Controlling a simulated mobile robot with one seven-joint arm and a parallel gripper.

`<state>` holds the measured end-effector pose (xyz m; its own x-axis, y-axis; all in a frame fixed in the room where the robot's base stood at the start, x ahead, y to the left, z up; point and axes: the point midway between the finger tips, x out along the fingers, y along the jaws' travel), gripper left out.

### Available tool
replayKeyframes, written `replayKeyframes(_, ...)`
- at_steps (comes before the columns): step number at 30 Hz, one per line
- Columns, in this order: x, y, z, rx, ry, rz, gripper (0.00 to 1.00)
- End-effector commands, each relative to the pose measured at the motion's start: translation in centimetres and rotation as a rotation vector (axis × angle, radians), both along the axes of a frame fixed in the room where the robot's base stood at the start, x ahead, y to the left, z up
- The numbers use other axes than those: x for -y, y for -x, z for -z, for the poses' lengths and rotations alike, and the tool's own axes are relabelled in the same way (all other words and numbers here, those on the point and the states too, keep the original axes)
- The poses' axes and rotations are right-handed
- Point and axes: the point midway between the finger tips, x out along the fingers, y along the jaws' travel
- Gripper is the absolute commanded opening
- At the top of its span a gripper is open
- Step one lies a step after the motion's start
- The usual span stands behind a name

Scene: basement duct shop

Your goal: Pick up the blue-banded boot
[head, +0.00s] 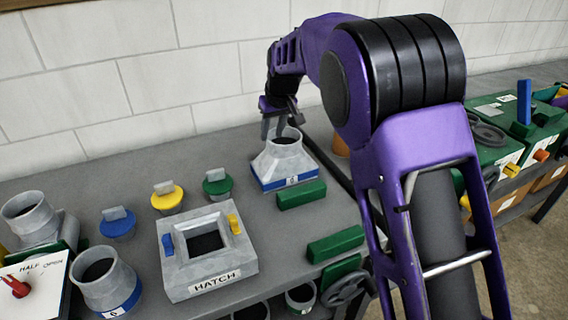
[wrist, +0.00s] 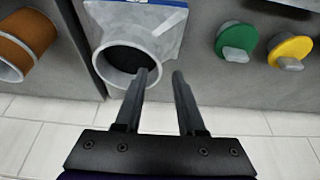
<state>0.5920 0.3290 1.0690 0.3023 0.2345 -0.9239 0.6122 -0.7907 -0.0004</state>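The blue-banded boot (head: 283,161) is grey sheet metal, with a round collar on top of a flared square base. A blue band marked 6 runs around the base. It stands upright on the bench. In the wrist view the boot (wrist: 112,22) shows its round opening, with a bit of blue band at the top edge. My gripper (head: 276,127) points down at the collar. In the wrist view my gripper (wrist: 161,74) is open and empty. Its left finger overlaps the opening and its right finger is outside the rim; I cannot tell whether either touches.
The HATCH box (head: 207,276) and yellow (head: 167,200), green (head: 217,186) and blue (head: 118,228) lids stand left. Another blue-banded round fitting (head: 108,285) is front left. A brown-banded piece (wrist: 22,42) and the wall are close by.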

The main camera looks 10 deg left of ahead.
Motion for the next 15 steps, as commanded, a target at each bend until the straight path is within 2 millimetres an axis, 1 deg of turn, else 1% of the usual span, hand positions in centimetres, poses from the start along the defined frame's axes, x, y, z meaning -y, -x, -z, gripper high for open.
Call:
replayKeyframes(5,-0.6,-0.7,1.6,-0.001,0.003,-0.001,0.39)
replayKeyframes(9,-1.2,-1.5,3.5,-0.003,0.003,0.000,0.39)
replayKeyframes(12,-1.4,-1.9,4.4,0.000,0.001,0.000,0.39)
replayKeyframes(15,-1.5,-2.0,4.7,0.001,-0.001,0.001,0.39)
